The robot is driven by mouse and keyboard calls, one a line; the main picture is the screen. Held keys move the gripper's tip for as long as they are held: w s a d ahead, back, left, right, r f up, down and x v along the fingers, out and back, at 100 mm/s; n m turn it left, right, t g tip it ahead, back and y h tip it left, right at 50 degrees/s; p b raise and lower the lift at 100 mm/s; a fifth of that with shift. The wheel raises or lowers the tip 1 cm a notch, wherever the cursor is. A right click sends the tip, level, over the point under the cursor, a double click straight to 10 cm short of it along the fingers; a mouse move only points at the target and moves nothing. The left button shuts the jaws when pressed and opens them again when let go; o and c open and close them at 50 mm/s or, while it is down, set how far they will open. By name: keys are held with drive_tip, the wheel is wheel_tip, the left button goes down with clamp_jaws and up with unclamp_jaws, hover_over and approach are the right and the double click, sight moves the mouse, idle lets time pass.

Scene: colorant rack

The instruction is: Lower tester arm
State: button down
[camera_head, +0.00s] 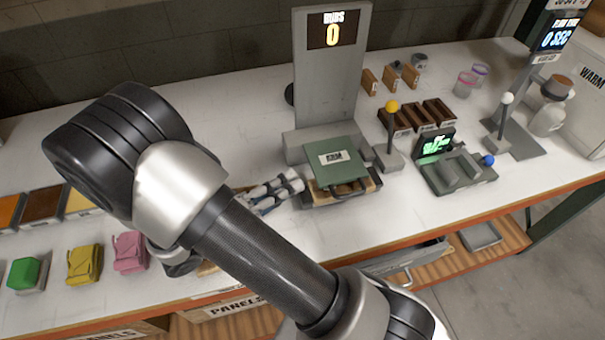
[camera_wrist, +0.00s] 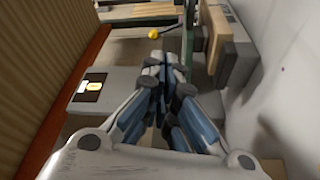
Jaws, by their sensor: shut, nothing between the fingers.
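The tester is a grey stand with a tall upright (camera_head: 328,85) and a display reading "RUBS 0". On its base lies a flat green plate (camera_head: 340,176) with a white label and a dark handle at its front edge, above a wooden piece. Which part is the tester arm is not certain. A lever with a yellow knob (camera_head: 392,106) stands upright to its right; the knob also shows in the wrist view (camera_wrist: 153,34). My gripper (camera_head: 298,182) is shut and empty, just left of the green plate. Its fingers (camera_wrist: 163,62) point toward the tester in the wrist view.
Yellow (camera_head: 84,264), pink (camera_head: 129,252) and green (camera_head: 25,273) items lie at the front left. A device with a blue knob (camera_head: 487,160) and a white-knobbed lever (camera_head: 507,99) stand at right. Dark wooden blocks (camera_head: 436,112) sit behind. The table's back left is clear.

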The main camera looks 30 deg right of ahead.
drive_tip(key=a, duration=0.7)
drive_tip(key=shift+s+a+f, duration=0.2)
drive_tip(key=shift+a+f, duration=0.15)
